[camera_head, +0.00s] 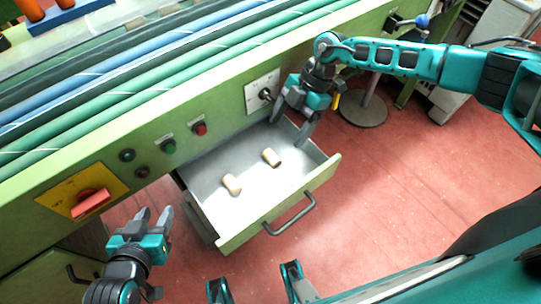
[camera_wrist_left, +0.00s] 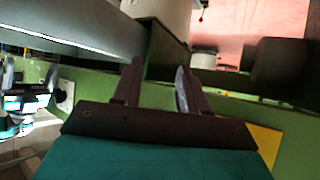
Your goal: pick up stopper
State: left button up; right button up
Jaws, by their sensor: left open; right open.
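Two pale cork stoppers lie on their sides in an open drawer (camera_head: 262,196). One stopper (camera_head: 231,184) is nearer the middle of the drawer; the other stopper (camera_head: 271,157) lies further right and back. My right gripper (camera_head: 289,128) is open and empty, over the drawer's far right end, close to the right stopper but apart from it. My left gripper (camera_head: 156,210) is open and empty, left of the drawer and outside it. Its two spread fingers also show in the left wrist view (camera_wrist_left: 158,72), with no stopper visible between them.
A green machine panel (camera_head: 190,115) runs behind the drawer, with a red switch on a yellow plate (camera_head: 84,198) and several round buttons. The drawer front has a grey handle (camera_head: 290,214). Red floor (camera_head: 400,185) is open at the right. A round stand base (camera_head: 363,110) stands behind.

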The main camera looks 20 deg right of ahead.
aim_at(272, 155)
jog(key=b+x, duration=0.1)
jog(key=x, duration=0.8)
jog(key=shift+b, duration=0.35)
jog(key=shift+c, duration=0.4)
jog(key=shift+r, duration=0.1)
jog(key=c, duration=1)
